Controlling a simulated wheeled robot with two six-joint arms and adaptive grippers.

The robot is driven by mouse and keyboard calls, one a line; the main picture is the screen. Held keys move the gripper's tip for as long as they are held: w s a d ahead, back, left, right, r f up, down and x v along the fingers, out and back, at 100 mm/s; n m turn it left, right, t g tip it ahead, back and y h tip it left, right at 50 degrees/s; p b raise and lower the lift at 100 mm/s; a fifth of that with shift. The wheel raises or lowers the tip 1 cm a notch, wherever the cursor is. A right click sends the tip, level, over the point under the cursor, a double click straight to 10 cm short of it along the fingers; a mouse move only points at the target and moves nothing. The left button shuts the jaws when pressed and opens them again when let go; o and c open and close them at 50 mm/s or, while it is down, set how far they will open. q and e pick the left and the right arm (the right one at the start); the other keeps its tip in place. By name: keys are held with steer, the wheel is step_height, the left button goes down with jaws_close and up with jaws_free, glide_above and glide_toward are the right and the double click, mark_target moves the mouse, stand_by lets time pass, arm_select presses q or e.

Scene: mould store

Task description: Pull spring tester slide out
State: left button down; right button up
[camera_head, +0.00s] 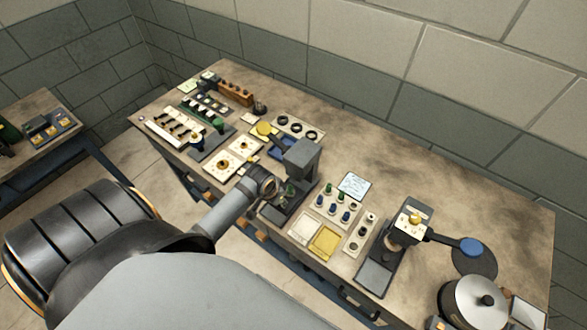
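A dark grey block-shaped device (303,158) stands near the front edge of the workbench, left of its middle. It looks like the spring tester, though I cannot read a label. A dark flat slide-like base (283,207) extends from it toward the front edge, with a small green part on it. My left gripper (268,186) is at the front of this device, close beside the base. Its fingers are small and partly merged with the dark parts, so I cannot tell whether they are open or touching the slide. My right gripper is not in view.
A rack of small knobs (338,203), white and yellow trays (325,240), a lever press (408,226) and a lidded pot (473,303) stand to the right. Crowded fixtures (177,126) fill the left end. The back right of the bench (470,205) is clear.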

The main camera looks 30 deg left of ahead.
arm_select(q)
steer(key=shift+s, duration=0.15)
steer(key=shift+s+a, duration=0.15)
steer(key=shift+s, duration=1.8)
steer(key=shift+s+a, duration=0.15)
steer(key=shift+s, duration=1.1)
steer(key=c, duration=0.5)
jaws_free()
